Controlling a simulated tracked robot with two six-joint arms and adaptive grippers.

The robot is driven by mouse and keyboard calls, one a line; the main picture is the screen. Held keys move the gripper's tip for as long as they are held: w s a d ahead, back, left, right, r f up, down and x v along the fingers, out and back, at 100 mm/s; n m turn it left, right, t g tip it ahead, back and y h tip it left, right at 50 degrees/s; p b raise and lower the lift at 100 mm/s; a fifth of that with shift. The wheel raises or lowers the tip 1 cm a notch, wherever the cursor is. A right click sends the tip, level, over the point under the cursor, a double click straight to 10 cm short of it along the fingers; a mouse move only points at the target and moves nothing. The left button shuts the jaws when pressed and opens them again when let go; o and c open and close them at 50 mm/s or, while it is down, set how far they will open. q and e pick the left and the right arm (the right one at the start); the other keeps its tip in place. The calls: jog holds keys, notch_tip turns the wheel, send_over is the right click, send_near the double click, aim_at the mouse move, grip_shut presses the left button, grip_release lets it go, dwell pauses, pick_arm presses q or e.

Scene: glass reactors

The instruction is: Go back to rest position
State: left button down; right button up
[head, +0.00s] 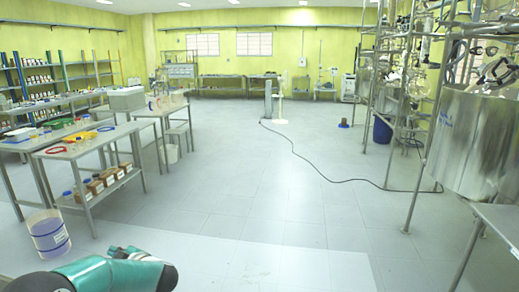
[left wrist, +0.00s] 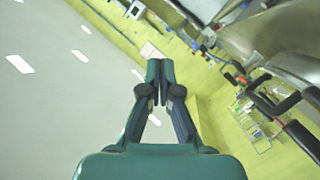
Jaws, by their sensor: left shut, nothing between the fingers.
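My left gripper (left wrist: 159,72) shows in the left wrist view with its two fingertips together, shut and empty. In that view it points at the ceiling and yellow-green wall, with nothing between the fingers. In the head view a teal part of my left arm is low at the left of the bottom edge, above the grey floor; the fingertips cannot be made out there. My right gripper is in neither view.
A steel table (head: 95,142) with trays and a white bucket (head: 48,234) stand at left. A metal vessel (head: 478,140) and pipe frame stand at right. A black cable (head: 340,181) crosses the floor. The middle floor (head: 250,190) is mostly clear.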

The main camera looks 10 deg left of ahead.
pick_arm(q)
jog(key=s+d+f+m+t+h, duration=0.3)
jog(key=d+f+m+h, duration=0.85)
jog(key=d+f, duration=1.05)
jog(key=s+d+f+m+g+h, duration=0.2)
jog(key=s+d, duration=0.3)
jog(key=s, duration=0.3)
jog(key=s+d+f+m+g+h, duration=0.2)
jog(key=s+d+f, duration=0.3)
jog(key=s, duration=0.4)
jog(key=s+d+f+m+g+h, duration=0.3)
jog(key=s+d+g, duration=0.1)
jog(key=s, duration=0.5)
jog(key=shift+d+f, duration=0.35)
jog(key=shift+d, duration=0.45)
